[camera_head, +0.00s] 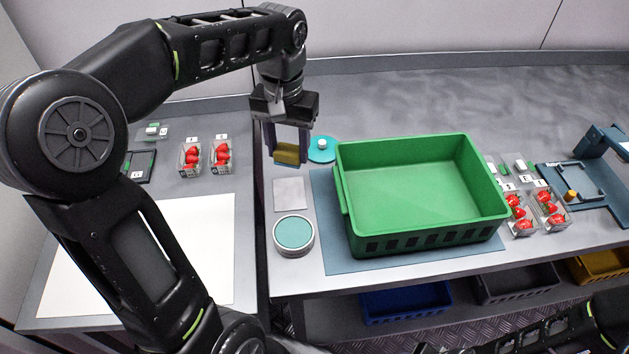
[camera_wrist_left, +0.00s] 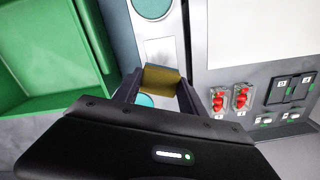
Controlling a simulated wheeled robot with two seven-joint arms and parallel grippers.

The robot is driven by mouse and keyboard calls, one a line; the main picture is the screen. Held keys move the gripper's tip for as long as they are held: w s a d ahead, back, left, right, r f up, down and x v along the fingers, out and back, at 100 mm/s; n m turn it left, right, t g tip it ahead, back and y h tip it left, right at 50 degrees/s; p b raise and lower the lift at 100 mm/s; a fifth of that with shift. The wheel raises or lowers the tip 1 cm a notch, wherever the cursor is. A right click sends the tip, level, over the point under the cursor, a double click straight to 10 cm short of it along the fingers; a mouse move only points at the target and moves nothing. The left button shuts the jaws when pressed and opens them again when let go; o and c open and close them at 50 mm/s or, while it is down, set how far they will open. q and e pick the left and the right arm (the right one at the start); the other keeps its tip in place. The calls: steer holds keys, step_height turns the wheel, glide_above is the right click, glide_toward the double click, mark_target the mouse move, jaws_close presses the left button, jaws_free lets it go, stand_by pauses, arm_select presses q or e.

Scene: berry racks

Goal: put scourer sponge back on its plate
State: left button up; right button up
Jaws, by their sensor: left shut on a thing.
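My left gripper (camera_head: 288,156) is shut on the yellow-brown scourer sponge (camera_head: 286,151), which sits between its two fingers. The sponge also shows in the left wrist view (camera_wrist_left: 162,80). A pale square plate (camera_head: 289,193) lies on the table just in front of the gripper in the head view; it shows beyond the sponge in the left wrist view (camera_wrist_left: 160,48). The sponge appears apart from this plate, though its height is hard to tell. My right gripper is out of view; only part of its arm shows at the lower right.
A green crate (camera_head: 420,190) stands on a blue-grey mat right of the plate. Strawberry punnets (camera_head: 220,154) and a white sheet (camera_head: 150,250) lie left.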

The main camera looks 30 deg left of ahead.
arm_select(q)
steer(key=shift+s+a, duration=0.2)
steer(key=shift+s, duration=0.25)
steer(key=shift+w+d+f, duration=0.1)
steer(key=shift+w+f, duration=0.1)
glide_above(289, 193)
step_height(289, 193, down, 6)
steer(key=shift+r+p, duration=0.1)
steer(key=shift+p, duration=0.2)
steer(key=shift+f, duration=1.85)
steer(key=shift+f, duration=0.1)
steer(key=shift+f, duration=0.15)
steer(key=o, duration=1.3)
